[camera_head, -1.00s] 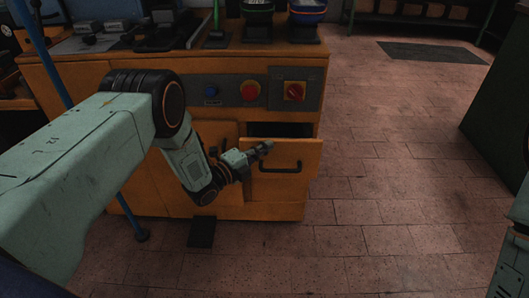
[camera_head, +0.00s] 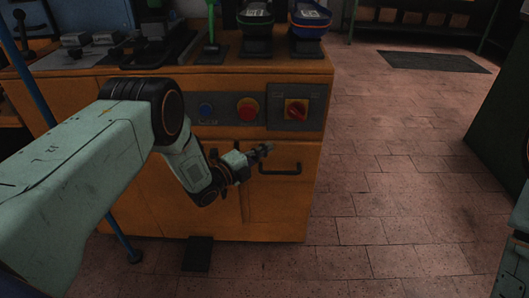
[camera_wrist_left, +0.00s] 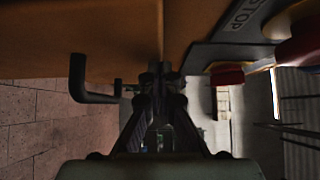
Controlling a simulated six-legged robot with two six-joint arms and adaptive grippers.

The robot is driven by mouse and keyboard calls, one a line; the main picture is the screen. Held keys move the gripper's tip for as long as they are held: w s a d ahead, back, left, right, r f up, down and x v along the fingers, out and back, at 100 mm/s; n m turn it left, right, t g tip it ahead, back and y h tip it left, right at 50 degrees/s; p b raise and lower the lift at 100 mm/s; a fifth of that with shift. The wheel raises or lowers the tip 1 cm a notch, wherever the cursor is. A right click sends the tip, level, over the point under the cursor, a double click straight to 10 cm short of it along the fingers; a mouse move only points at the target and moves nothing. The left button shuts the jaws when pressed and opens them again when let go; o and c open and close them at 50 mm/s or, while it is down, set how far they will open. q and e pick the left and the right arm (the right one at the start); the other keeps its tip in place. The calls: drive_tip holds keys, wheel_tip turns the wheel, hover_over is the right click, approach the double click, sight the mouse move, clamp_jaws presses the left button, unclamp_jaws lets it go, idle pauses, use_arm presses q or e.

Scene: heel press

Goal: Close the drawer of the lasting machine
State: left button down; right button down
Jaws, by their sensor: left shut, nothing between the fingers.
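The lasting machine (camera_head: 225,228) is an orange cabinet with a grey control panel. Its drawer (camera_head: 282,201) has a dark bar handle (camera_head: 280,170), and its front looks flush with the cabinet, with no dark gap above it. My left gripper (camera_head: 267,149) is shut and empty at the drawer front's upper left, just left of the handle and below the panel. In the left wrist view, the shut fingers (camera_wrist_left: 163,72) are at the orange front, with the handle (camera_wrist_left: 80,88) to their left. I cannot tell whether the fingertips touch it. My right gripper is not in view.
The panel carries a blue button (camera_head: 206,110), a red button (camera_head: 247,109) and a red-yellow switch (camera_head: 296,109). A dark pedal (camera_head: 198,254) lies at the cabinet's foot. The tiled floor (camera_head: 400,200) to the right is clear.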

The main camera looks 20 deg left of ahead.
use_arm(q)
drive_tip(key=shift+w+a+r, duration=0.1)
drive_tip(key=shift+w+r, duration=0.15)
drive_tip(key=shift+r, duration=0.1)
